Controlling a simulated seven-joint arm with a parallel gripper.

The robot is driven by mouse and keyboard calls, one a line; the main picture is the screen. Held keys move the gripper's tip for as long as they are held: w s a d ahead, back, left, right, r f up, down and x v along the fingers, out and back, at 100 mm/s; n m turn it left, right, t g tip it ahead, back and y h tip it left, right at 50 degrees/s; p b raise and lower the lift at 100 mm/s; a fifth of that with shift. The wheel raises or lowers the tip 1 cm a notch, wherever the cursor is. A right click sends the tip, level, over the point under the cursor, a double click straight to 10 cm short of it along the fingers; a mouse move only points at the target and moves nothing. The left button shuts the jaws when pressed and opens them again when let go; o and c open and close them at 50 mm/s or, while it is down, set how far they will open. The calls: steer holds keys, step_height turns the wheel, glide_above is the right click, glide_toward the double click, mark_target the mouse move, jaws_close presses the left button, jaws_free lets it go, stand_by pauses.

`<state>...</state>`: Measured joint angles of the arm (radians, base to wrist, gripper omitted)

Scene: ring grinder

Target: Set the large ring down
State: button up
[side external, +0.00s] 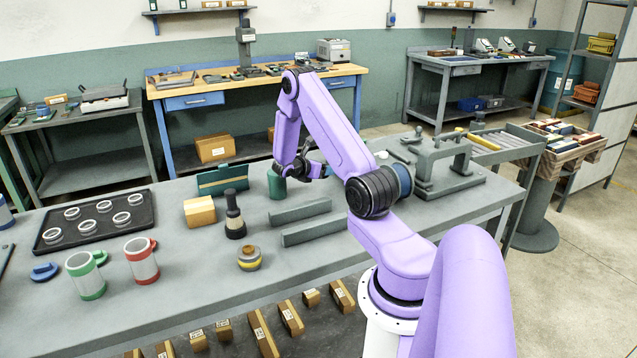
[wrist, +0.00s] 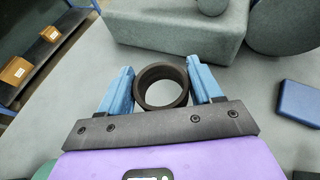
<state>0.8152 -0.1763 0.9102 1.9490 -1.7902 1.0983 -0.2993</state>
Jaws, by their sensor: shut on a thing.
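The large ring is a dark, thick-walled ring (wrist: 161,86) in the wrist view, its open hole facing the camera. My gripper (wrist: 160,80) has its two blue fingers on either side of the ring and is shut on it. The grey bench shows behind the ring; how far it is above the bench I cannot tell. In the side external view my gripper (side external: 312,168) is low over the back part of the grey bench (side external: 330,265), beside a dark green cylinder (side external: 277,186). The ring cannot be made out there.
In the wrist view a grey-green block (wrist: 180,38) stands just beyond the ring, and a blue block (wrist: 299,104) lies to the right. In the side external view, grey bars (side external: 312,229), a dark bottle (side external: 234,218), a fixture (side external: 435,165) and a tray of small rings (side external: 70,238) occupy the bench.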

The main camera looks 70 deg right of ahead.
mark_target(319, 189)
steer(key=d+f, duration=0.1)
steer(key=w+f, duration=0.1)
steer(key=d+f, duration=0.1)
steer(key=shift+w+d+f, duration=0.3)
steer(key=shift+w+f, duration=0.05)
steer(key=shift+w+d+f, duration=0.1)
steer(key=shift+f, duration=1.5)
steer(key=shift+f, duration=0.1)
steer(key=o, duration=1.2)
